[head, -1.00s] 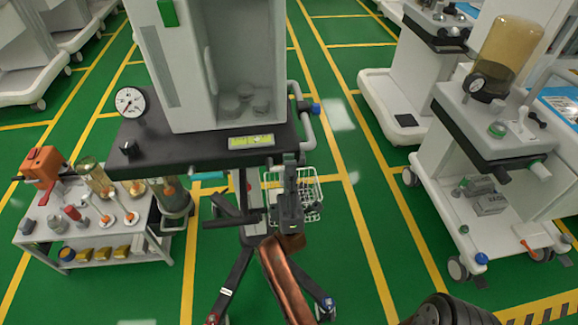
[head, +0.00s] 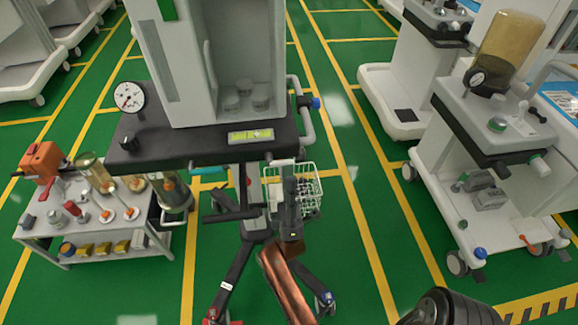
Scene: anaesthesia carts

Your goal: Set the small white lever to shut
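The near cart has a dark worktop (head: 180,140) with a lit green display in its front edge. A small pale lever (head: 281,162) sticks out below that front edge, right of the display; it appears to lie roughly along the edge. A teal-tipped lever (head: 209,171) sits under the same edge further left. My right gripper (head: 291,182) is in front of and just below the pale lever, with a small gap seeming to lie between them. Its fingers are narrow and dark, seen from behind, so their opening is unclear. My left gripper is out of view.
A white wire basket (head: 312,190) hangs behind my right gripper. A pressure gauge (head: 129,97) stands on the worktop's left end. A low trolley (head: 45,235) with flasks and tools is at left. Another cart (head: 470,120) stands at right, with green floor between.

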